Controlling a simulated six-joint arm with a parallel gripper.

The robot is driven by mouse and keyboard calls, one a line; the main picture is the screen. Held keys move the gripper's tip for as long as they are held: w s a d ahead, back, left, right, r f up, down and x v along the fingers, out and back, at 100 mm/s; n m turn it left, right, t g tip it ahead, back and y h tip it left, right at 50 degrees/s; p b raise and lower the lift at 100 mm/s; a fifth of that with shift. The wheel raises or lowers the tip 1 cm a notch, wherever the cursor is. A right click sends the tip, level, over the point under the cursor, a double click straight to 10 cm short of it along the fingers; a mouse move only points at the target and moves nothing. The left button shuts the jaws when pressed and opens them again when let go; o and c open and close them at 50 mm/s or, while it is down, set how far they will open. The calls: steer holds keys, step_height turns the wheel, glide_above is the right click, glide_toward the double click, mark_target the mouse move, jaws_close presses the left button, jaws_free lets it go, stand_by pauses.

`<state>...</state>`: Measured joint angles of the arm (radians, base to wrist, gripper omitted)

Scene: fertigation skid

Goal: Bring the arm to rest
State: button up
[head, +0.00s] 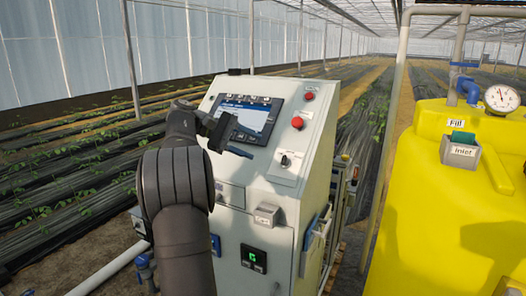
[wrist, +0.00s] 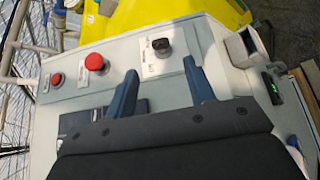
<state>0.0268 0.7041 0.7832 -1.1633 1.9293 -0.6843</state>
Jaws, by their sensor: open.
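My gripper (head: 240,152) is in front of the upper sloped panel of the grey control cabinet (head: 285,190), just below its screen (head: 243,116). In the wrist view my gripper (wrist: 161,82) shows two blue fingers spread apart with nothing between them. The fingers point over the panel, towards the rotary switch (wrist: 161,45) and the large red button (wrist: 96,62). I cannot tell how far the fingertips are from the panel. My dark arm rises from the bottom of the head view and bends towards the cabinet.
A yellow tank (head: 450,200) with a pressure gauge (head: 502,99) and pipes stands to the right. A small lit display (head: 253,258) is on the cabinet's lower front. Planted rows (head: 70,180) lie to the left, with open space above them.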

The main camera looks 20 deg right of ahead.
mark_target(284, 157)
steer(key=shift+w+a+r, duration=0.15)
steer(key=shift+a, duration=0.2)
steer(key=x, duration=1.2)
steer(key=shift+n, duration=0.3)
